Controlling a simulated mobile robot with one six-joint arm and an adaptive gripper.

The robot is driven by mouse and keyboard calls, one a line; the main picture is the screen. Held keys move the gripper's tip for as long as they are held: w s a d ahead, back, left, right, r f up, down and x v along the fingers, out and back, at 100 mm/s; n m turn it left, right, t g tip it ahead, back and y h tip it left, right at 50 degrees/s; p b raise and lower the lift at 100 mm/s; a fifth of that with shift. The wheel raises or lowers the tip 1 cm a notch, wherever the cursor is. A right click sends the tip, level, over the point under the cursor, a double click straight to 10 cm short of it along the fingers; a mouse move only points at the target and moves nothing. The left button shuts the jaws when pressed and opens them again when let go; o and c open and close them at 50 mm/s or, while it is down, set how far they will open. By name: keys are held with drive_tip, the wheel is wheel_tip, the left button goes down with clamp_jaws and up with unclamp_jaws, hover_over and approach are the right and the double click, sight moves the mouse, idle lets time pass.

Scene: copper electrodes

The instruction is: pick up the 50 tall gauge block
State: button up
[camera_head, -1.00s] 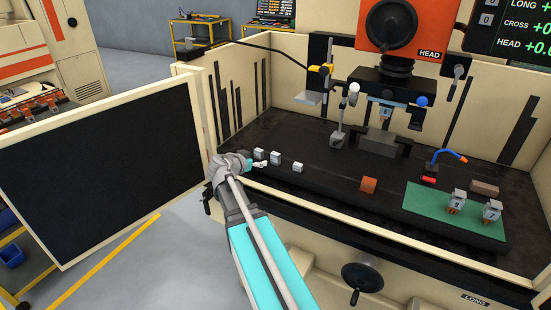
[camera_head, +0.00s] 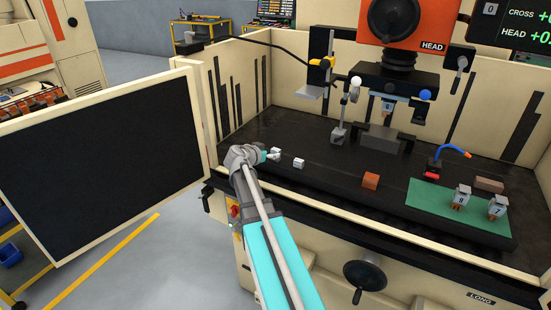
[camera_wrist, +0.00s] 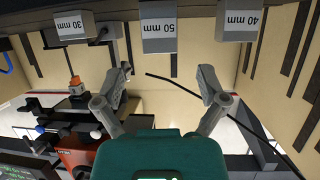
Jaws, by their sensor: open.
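The 50 mm gauge block (camera_wrist: 158,28) is a grey block with its label upside down, at the top middle of the wrist view. The 30 mm block (camera_wrist: 75,27) is to its left and the 40 mm block (camera_wrist: 238,22) to its right. My gripper (camera_wrist: 167,70) is open and empty, its two fingers apart, with the 50 mm block ahead between their lines and not touched. In the head view my gripper (camera_head: 264,154) is at the left part of the dark table, partly covering the blocks. The 30 mm block (camera_head: 299,163) shows clear to its right.
An orange-brown block (camera_head: 370,180) stands mid-table. A green mat (camera_head: 425,205) at the right holds two numbered blocks. A stand (camera_head: 340,130) and a grey vise-like block (camera_head: 380,143) are behind. The machine's cream front wall (camera_head: 330,210) edges the table.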

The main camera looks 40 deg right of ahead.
sight(275, 150)
drive_tip(key=shift+d, duration=0.15)
drive_tip(key=shift+b+x, duration=0.9)
drive_tip(key=shift+x, duration=1.65)
clamp_jaws()
